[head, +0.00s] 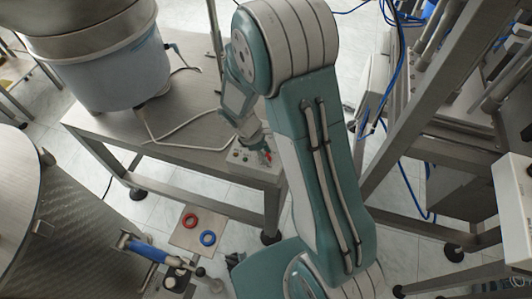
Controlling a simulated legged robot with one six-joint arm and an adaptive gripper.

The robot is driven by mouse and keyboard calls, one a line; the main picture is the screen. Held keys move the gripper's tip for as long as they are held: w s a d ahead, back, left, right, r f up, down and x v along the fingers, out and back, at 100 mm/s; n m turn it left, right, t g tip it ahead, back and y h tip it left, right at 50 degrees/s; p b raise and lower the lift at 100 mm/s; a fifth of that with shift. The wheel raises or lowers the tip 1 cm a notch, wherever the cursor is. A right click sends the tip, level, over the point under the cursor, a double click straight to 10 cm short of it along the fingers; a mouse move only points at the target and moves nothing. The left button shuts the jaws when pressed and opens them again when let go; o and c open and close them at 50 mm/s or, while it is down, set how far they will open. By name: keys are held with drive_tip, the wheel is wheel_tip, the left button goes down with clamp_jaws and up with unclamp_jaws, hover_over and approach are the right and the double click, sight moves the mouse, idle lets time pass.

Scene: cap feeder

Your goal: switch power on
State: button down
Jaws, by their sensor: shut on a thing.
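A small grey control box (240,160) with several buttons or knobs sits at the front right corner of the steel table. My gripper (257,147) points down at the right part of the box's top. It is shut on a small part there, seemingly the power switch, which the fingers mostly hide. A small red piece (267,157) shows right beside the fingertips. The picture is too small to tell the switch's position.
The steel table (190,150) carries a large bowl feeder (120,70) and a loose pale cable (185,146). A red ring (190,220) and a blue ring (208,238) are on a plate at the lower left. A metal frame (405,120) with blue cables stands at right.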

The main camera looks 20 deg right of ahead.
drive_tip(key=m, duration=0.2)
drive_tip(key=m+g+y, duration=0.1)
drive_tip(key=shift+w+m, duration=0.25)
drive_tip(key=shift+m, duration=0.15)
drive_tip(key=shift+m+g+y, duration=0.4)
drive_tip(key=shift+m+y, duration=0.2)
drive_tip(key=shift+m, duration=1.2)
drive_tip(key=shift+w, duration=0.1)
drive_tip(key=shift+c, duration=1.6)
unclamp_jaws()
drive_tip(key=v, duration=1.2)
